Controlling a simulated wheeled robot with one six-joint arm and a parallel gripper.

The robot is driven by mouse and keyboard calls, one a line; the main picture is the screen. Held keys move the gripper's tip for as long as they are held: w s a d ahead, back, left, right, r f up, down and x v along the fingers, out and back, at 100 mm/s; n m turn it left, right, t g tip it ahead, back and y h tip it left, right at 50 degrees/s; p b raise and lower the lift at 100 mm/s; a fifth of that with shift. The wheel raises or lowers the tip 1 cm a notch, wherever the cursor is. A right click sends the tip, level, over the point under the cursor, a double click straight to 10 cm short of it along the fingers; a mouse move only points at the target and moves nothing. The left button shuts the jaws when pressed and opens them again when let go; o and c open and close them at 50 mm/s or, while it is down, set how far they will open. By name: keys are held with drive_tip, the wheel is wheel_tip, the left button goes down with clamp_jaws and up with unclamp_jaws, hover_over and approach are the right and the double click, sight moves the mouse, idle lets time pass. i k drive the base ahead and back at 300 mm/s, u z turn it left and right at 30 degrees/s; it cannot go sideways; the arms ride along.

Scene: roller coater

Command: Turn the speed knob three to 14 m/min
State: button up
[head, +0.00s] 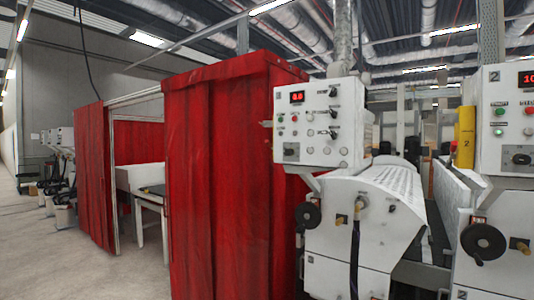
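A white control panel (315,125) stands above the roller machine in the middle right. It has a red lit display (297,97) whose digits are too small to read surely. Several small dark knobs sit on its right half, among them an upper knob (333,92), a middle knob (334,111) and a lower knob (333,134). Their labels and pointer settings are too small to read, so I cannot tell which is speed knob three. My gripper is not in view.
A second panel (508,120) marked 2, with a partly cut-off red display (527,78), stands at the right edge. Open concrete floor (70,265) lies front left.

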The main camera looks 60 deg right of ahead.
sight(289, 152)
drive_tip(key=z, duration=0.55)
drive_tip(key=i, duration=1.05)
drive_tip(key=z, duration=0.9)
